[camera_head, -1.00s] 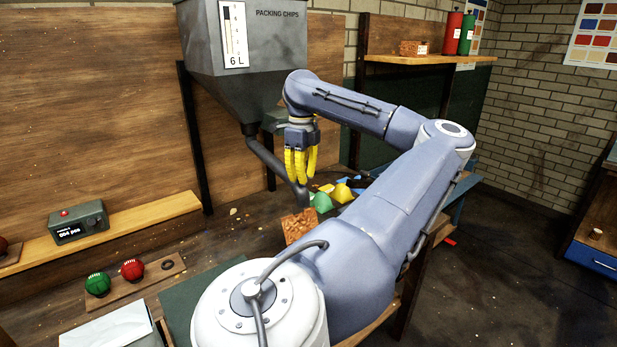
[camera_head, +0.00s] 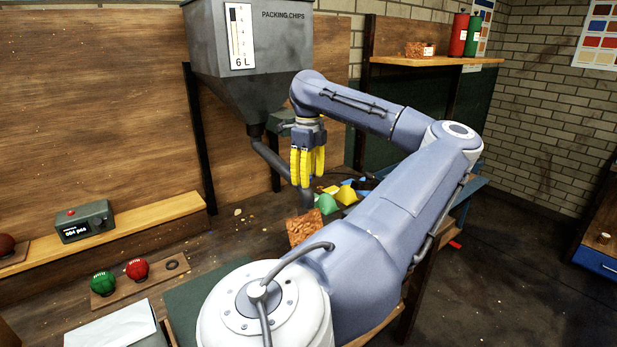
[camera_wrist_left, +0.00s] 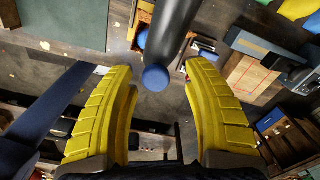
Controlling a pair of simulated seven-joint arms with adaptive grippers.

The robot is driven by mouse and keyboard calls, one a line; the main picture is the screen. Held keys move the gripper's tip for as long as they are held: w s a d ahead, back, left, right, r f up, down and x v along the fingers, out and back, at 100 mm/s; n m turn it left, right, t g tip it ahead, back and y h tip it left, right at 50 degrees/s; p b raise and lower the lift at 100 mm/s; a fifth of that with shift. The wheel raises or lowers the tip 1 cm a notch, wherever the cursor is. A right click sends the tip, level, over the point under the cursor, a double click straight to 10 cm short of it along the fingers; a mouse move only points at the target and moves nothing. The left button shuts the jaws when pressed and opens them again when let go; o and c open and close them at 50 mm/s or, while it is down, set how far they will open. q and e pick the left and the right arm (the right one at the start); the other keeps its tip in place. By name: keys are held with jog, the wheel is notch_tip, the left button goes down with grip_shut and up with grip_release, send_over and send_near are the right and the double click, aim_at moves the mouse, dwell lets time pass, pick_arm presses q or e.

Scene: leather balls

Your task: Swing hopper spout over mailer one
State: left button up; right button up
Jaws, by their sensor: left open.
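The grey hopper (camera_head: 250,60) marked "PACKING CHIPS" stands at the back. Its dark spout tube (camera_head: 268,155) slants down to the right behind my left gripper (camera_head: 307,184). The yellow fingers point down and are open. A pale flat package (camera_head: 110,328), perhaps a mailer, lies at the lower left. I cannot tell which thing is mailer one. My right gripper is out of view.
A brown, rough-textured block or box (camera_head: 304,231) is below the spout, partly behind my arm. Green and yellow pieces (camera_head: 345,195) lie beyond it. A green ball (camera_head: 103,283) and a red ball (camera_head: 137,269) sit on a wooden board. A small display box (camera_head: 85,222) stands on the ledge.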

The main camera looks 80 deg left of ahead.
pick_arm(q)
notch_tip(320, 180, up, 12)
dwell(0.6)
jog(key=shift+f, duration=0.1)
